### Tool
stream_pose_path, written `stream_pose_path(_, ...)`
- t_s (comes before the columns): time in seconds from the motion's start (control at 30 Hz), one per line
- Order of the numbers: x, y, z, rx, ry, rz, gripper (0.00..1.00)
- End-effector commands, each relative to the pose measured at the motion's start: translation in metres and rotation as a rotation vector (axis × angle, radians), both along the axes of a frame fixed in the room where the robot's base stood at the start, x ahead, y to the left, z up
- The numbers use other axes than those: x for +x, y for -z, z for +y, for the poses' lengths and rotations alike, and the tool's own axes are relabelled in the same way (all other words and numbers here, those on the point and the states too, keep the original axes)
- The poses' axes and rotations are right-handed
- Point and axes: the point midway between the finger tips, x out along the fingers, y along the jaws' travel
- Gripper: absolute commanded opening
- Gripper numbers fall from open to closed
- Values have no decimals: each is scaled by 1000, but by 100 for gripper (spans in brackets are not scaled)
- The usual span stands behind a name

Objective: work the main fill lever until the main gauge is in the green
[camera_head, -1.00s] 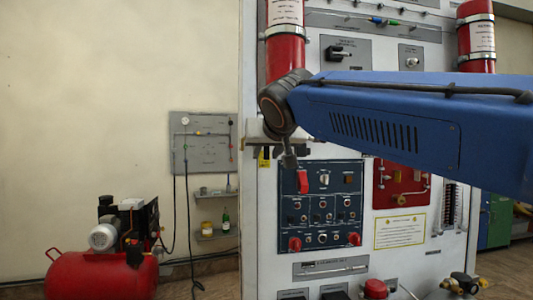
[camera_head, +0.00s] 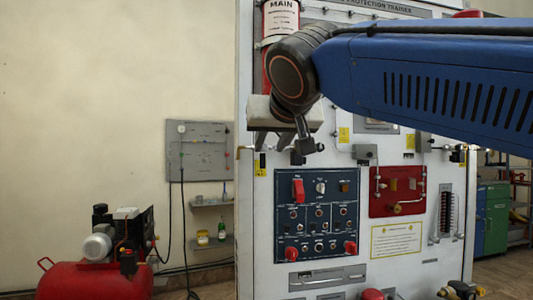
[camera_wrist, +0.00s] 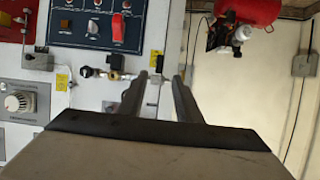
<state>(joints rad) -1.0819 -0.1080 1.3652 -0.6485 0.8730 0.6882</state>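My gripper (camera_head: 284,150) is in front of the white trainer panel (camera_head: 262,215), below the red cylinder labelled MAIN (camera_head: 281,17). My arm hides part of the upper panel.
A dark blue switch panel (camera_head: 318,203) with a red switch (camera_head: 298,190) is below my gripper. A red valve plate (camera_head: 384,205) is to its right. A red compressor (camera_head: 90,281) stands at lower left.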

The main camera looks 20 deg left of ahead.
Motion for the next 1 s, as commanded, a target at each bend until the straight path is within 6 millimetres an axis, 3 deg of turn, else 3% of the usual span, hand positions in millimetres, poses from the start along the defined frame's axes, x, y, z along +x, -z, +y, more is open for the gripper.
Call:
stream_pose_path(0.2,-30,-15,-18,1,-1,-1,31)
stream_pose_path(0.37,-41,-20,-25,0,-1,0,31)
stream_pose_path(1.0,-45,-22,-28,0,1,0,31)
